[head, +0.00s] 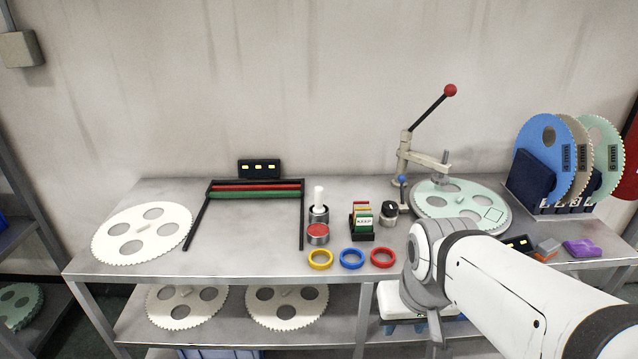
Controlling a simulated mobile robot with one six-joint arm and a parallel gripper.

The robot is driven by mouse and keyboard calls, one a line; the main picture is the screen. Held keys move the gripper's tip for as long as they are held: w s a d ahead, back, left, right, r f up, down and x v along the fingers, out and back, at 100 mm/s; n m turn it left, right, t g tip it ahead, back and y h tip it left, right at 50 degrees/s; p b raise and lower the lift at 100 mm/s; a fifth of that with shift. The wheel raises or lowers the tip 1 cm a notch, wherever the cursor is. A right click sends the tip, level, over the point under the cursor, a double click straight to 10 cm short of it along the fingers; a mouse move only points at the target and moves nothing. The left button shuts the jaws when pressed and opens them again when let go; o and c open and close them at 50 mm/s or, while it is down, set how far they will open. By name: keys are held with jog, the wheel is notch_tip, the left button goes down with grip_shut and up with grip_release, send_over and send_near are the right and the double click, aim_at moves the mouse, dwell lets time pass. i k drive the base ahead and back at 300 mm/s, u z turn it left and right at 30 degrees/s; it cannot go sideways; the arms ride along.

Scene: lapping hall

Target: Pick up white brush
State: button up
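A white upright piece, which looks like the white brush (319,196), stands in a small dark cup (319,214) near the middle of the bench. Its lower end is hidden in the cup. My arm comes in from the lower right. My gripper (437,335) hangs below the wrist, in front of the bench's front edge, to the right of the brush and apart from it. It shows only as a narrow grey part, so its opening cannot be made out.
A red-topped tin (318,233) stands just in front of the cup. Yellow (320,259), blue (352,258) and red (383,257) rings lie at the front edge. A card box (362,235) and a lever press (404,160) stand to the right, a black frame (302,225) to the left.

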aim_at(318, 209)
jog(key=u, duration=0.05)
jog(key=i, duration=1)
jog(key=z, duration=0.05)
